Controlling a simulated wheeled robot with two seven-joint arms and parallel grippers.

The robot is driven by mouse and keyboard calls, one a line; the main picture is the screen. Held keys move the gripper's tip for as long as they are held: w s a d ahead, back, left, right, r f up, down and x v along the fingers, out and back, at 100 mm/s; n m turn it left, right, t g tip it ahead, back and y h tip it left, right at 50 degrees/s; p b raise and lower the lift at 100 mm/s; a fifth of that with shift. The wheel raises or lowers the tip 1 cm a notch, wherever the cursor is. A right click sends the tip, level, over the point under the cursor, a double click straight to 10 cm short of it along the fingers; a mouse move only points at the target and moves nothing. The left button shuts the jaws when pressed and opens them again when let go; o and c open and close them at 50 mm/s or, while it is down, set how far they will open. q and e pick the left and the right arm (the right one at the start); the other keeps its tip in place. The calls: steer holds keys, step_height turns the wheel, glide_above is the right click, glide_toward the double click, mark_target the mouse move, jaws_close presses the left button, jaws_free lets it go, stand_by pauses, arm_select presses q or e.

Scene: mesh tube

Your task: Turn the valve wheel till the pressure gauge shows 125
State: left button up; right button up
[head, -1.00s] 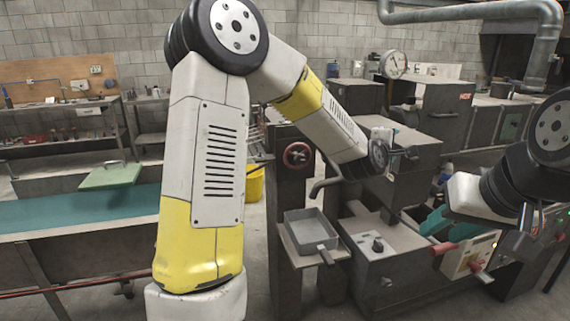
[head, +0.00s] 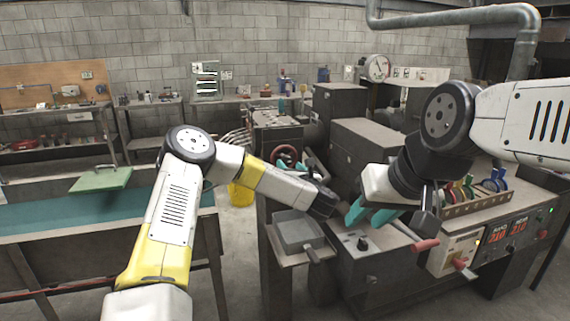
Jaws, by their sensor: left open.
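The red valve wheel (head: 284,152) shows in the head view on a dark upright housing, left of centre. The round white pressure gauge (head: 377,67) stands at the back; its dial is too small to read exactly. My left gripper (head: 292,168) is open, its teal fingers at the lower edge of the wheel. They partly cover the wheel, and I cannot tell whether they touch it. My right gripper (head: 370,213) hangs over the machine top at right of centre. Its two teal fingers are apart with nothing seen between them.
A grey square pan (head: 298,232) sits on a small shelf below the wheel. A control panel (head: 498,240) with red digits and a rack of coloured rings (head: 478,190) are at the right. A yellow bucket (head: 241,192) stands on the floor behind my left arm.

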mark_target(287, 161)
arm_select(q)
steer(key=shift+x, duration=1.95)
jaws_close()
